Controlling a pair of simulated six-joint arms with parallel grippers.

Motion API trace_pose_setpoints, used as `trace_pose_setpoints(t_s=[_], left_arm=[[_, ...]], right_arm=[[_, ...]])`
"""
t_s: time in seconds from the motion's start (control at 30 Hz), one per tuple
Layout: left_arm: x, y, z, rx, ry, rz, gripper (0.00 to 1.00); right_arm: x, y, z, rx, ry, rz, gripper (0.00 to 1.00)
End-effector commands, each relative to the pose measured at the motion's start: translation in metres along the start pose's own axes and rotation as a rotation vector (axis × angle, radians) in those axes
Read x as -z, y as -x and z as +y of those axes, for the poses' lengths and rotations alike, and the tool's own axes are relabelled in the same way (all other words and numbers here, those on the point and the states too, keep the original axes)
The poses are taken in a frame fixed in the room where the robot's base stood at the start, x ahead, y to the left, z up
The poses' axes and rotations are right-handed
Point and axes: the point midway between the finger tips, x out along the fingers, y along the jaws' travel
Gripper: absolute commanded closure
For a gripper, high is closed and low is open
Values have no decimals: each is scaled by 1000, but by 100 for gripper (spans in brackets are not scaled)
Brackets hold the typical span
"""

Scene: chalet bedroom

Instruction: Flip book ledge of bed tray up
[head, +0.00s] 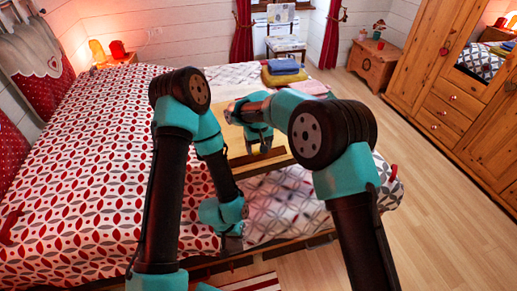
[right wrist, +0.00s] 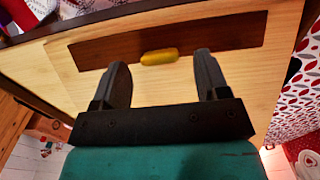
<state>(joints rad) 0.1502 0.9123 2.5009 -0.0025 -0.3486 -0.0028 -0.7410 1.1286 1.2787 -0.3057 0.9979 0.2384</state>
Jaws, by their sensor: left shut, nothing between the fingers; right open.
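The bed tray (head: 236,148) lies on the bed, with a light wood top partly hidden by my arms. In the right wrist view its top (right wrist: 70,75) fills most of the picture. The book ledge (right wrist: 230,35) is a dark brown strip lying flat along the top, with a yellow tab (right wrist: 159,57) at its middle edge. My right gripper (right wrist: 161,64) is open, its fingers on either side of the tab and apart from it in the picture; contact with the tray cannot be told. In the head view it is over the tray (head: 264,147). My left gripper (head: 231,243) is shut and empty near the bed's front edge.
The patterned bed (head: 85,200) spreads left and around the tray. Folded cloths (head: 284,72) lie behind it. A wooden wardrobe (head: 440,70) stands at the right, with clear floor (head: 450,220) before it.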

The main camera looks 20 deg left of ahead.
Motion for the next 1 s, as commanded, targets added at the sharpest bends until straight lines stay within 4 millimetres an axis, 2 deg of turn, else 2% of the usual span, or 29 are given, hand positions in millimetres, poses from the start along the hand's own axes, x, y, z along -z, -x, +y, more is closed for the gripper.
trace_pose_setpoints(t_s=[0.13, 0.43, 0.9, 1.0], left_arm=[[0, 0, 0, 0, 0, 0, 100], [0, 0, 0, 0, 0, 0, 100], [0, 0, 0, 0, 0, 0, 100], [0, 0, 0, 0, 0, 0, 100]], right_arm=[[0, -10, 0, -1, 0, 0, 32], [0, -12, 0, 0, 0, 1, 32], [0, -12, 0, 0, -1, 0, 76], [0, -12, 0, 0, 0, 0, 81]])
